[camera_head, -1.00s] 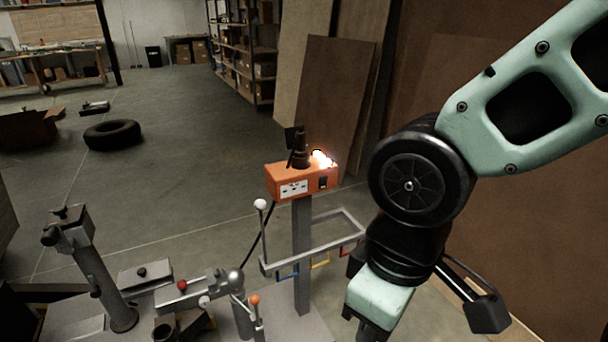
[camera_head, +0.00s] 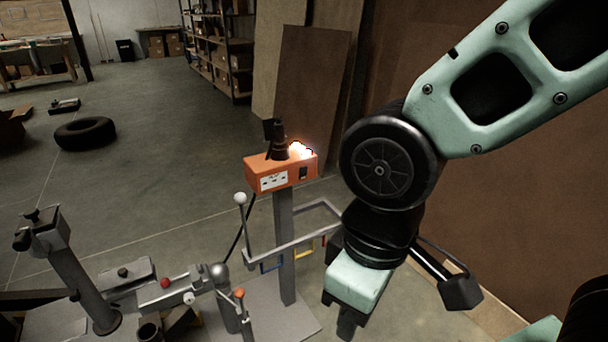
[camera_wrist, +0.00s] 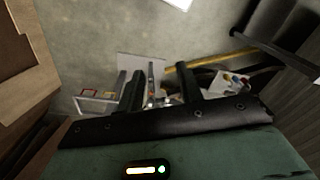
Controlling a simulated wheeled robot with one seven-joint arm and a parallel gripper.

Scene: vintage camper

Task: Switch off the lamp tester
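The lamp tester (camera_head: 268,177) is an orange box on a grey post, near the middle of the head view. A lamp on top glows bright white (camera_head: 301,150). A dark switch (camera_head: 303,173) is on its right-hand face; its exact position is too small to read. My gripper (camera_head: 349,328) points down, to the right of the post and lower than the box in the picture, apart from the tester. In the wrist view my gripper (camera_wrist: 160,72) shows two dark fingers spread apart with nothing held between them.
A grey bar frame (camera_head: 290,242) with coloured hooks sticks out from the post below the box. A white-knobbed lever (camera_head: 240,198) stands at its left. Metal fixtures (camera_head: 70,270) fill the lower left. Brown panels (camera_head: 312,95) lean behind. A tyre (camera_head: 85,133) lies on open floor.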

